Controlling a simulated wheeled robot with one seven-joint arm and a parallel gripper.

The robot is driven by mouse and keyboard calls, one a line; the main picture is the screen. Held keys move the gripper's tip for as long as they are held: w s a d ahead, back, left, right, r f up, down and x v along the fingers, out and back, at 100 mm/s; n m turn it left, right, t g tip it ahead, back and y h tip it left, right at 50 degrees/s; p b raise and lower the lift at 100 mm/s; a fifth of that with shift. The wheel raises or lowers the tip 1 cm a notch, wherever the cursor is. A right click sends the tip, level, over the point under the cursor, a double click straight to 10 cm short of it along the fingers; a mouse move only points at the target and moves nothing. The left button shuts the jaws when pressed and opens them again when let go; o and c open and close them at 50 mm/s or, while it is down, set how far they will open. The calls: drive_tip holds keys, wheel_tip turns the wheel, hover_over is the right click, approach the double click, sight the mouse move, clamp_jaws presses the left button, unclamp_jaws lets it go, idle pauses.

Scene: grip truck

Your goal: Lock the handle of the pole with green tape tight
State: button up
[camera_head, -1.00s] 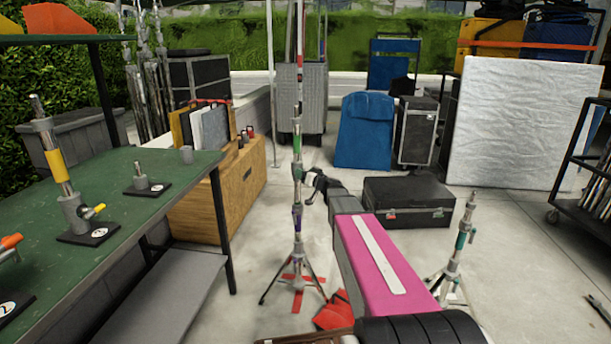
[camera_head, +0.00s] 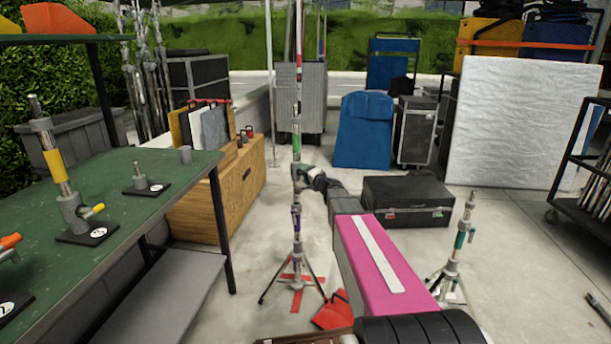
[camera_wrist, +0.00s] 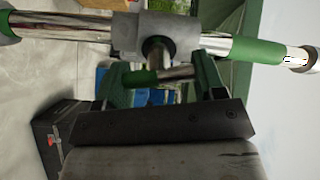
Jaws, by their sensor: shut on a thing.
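The silver pole with green tape (camera_head: 297,142) stands upright on a tripod in the middle of the head view. In the wrist view the pole (camera_wrist: 60,27) runs across the top, with green tape (camera_wrist: 257,51) on its right part. A grey collar (camera_wrist: 183,38) sits around it. The handle (camera_wrist: 145,77), a short metal bar with a green end, sticks out from the collar. My gripper (camera_wrist: 163,80) has a dark green finger at either end of the handle and is shut on it. In the head view my gripper (camera_head: 312,174) is beside the pole, and the handle is too small to make out.
A shorter stand with teal tape (camera_head: 460,240) is at the right. A green-topped table (camera_head: 120,215) with clamp posts is at the left. A black case (camera_head: 408,198) lies behind my arm. Red tape and a red bag (camera_head: 333,316) lie near the tripod's feet.

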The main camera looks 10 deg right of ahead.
drive_tip(key=m, duration=0.4)
drive_tip(key=shift+f+m, duration=0.15)
drive_tip(key=shift+m, duration=0.15)
drive_tip(key=m, duration=0.5)
drive_tip(key=shift+f+m, duration=0.1)
drive_tip(key=shift+m, duration=0.2)
drive_tip(key=m, duration=0.4)
drive_tip(key=shift+s+a+f, duration=0.1)
drive_tip(key=m, duration=0.5)
drive_tip(key=shift+a, duration=0.1)
drive_tip(key=o, duration=0.9)
drive_tip(key=shift+s, duration=0.1)
